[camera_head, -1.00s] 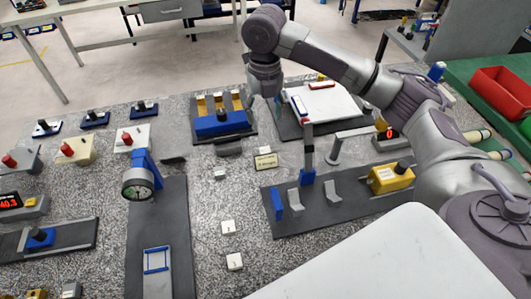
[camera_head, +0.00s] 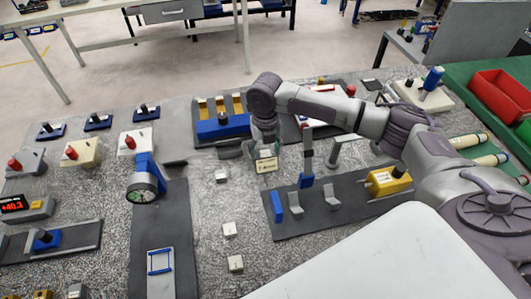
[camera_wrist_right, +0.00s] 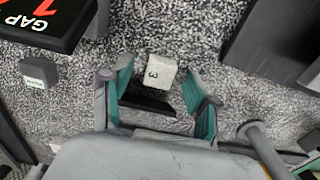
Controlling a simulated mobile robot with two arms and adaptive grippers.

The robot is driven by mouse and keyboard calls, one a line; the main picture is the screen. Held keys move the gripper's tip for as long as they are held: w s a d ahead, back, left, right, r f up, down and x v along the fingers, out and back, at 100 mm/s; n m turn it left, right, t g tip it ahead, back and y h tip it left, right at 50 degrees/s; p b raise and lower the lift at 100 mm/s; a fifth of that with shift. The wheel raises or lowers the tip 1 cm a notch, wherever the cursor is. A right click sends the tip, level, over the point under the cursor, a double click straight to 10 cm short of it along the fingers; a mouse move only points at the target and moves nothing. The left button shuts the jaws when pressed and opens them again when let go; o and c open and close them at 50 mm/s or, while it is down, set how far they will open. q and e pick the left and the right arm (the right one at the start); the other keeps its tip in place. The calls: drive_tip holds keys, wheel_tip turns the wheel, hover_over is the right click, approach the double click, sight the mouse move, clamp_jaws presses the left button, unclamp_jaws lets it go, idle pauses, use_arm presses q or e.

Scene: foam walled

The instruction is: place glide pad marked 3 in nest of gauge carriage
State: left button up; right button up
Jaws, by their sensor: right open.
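In the right wrist view a small pale pad marked 3 (camera_wrist_right: 161,71) lies on the speckled table, ahead of and between the open fingers of my right gripper (camera_wrist_right: 159,92). The fingers appear apart from it. In the head view my right gripper (camera_head: 265,148) is above the table's middle, and its fingertips are hard to make out. Small white pads (camera_head: 221,176), (camera_head: 229,229) and (camera_head: 235,263) lie left of it, their marks unreadable here. A grey block with an empty blue frame (camera_head: 160,262), seemingly the gauge carriage with its nest, is on a dark strip. My left gripper is not in view.
A round dial gauge (camera_head: 142,192) on a blue arm overhangs the dark strip (camera_head: 160,220). A dark base with upright brackets (camera_head: 330,203) is to the right. Speckled table around the white pads is clear.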

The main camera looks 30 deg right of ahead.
sight(265, 154)
drive_tip(key=shift+f, duration=0.3)
drive_tip(key=c, duration=1.1)
wheel_tip(265, 154, up, 10)
drive_tip(key=b, duration=0.1)
drive_tip(key=s+a+m, duration=0.2)
drive_tip(key=s+m, duration=0.3)
drive_tip(key=m, duration=0.6)
drive_tip(key=s+a+r+m, duration=0.1)
drive_tip(key=s+m, duration=0.4)
drive_tip(key=m, duration=0.6)
drive_tip(key=s+a+m, duration=0.3)
drive_tip(key=s+m, duration=0.2)
drive_tip(key=m, duration=0.6)
drive_tip(key=shift+s+a+r, duration=0.1)
drive_tip(key=shift+a+r, duration=0.1)
drive_tip(key=shift+a, duration=0.1)
